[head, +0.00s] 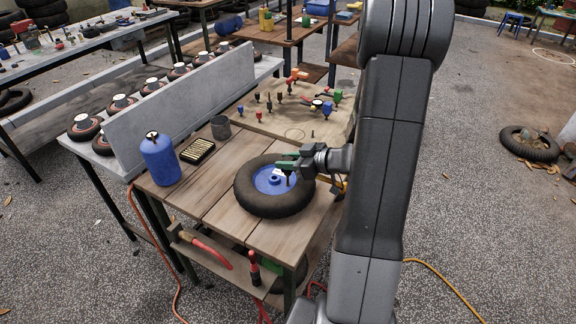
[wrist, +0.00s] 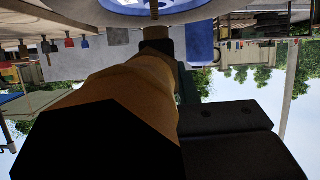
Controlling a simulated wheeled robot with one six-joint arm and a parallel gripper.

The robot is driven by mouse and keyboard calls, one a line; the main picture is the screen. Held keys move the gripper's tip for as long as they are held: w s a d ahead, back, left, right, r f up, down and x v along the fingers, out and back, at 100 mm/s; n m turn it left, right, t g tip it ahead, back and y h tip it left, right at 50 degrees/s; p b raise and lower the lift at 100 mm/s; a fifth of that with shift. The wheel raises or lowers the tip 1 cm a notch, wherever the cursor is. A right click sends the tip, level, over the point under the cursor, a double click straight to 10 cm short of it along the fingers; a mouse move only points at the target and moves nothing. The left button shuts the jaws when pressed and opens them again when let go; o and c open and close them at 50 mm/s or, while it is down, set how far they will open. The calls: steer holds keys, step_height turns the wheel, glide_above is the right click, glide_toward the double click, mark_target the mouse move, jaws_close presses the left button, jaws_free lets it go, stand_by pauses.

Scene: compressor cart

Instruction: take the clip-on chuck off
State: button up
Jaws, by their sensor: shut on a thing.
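The wheel (head: 246,200) lies flat on the wooden cart top, a black tyre around a blue rim (head: 264,181). My gripper (head: 285,166) is over the rim, coming in from the right, and is shut on the clip-on chuck. In the wrist view the chuck (wrist: 125,85) is a large tan, brass-like body with a black end close to the camera. Its far end points to the blue rim (wrist: 130,8), where a thin stem shows. Whether the chuck still touches the valve is hard to tell. In the head view my fingers mostly hide the chuck.
A grey upright panel (head: 180,105) borders the left side.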

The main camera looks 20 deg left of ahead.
mark_target(288, 159)
step_height(288, 159, up, 13)
steer(key=shift+r, duration=0.15)
stand_by(0.5)
stand_by(0.4)
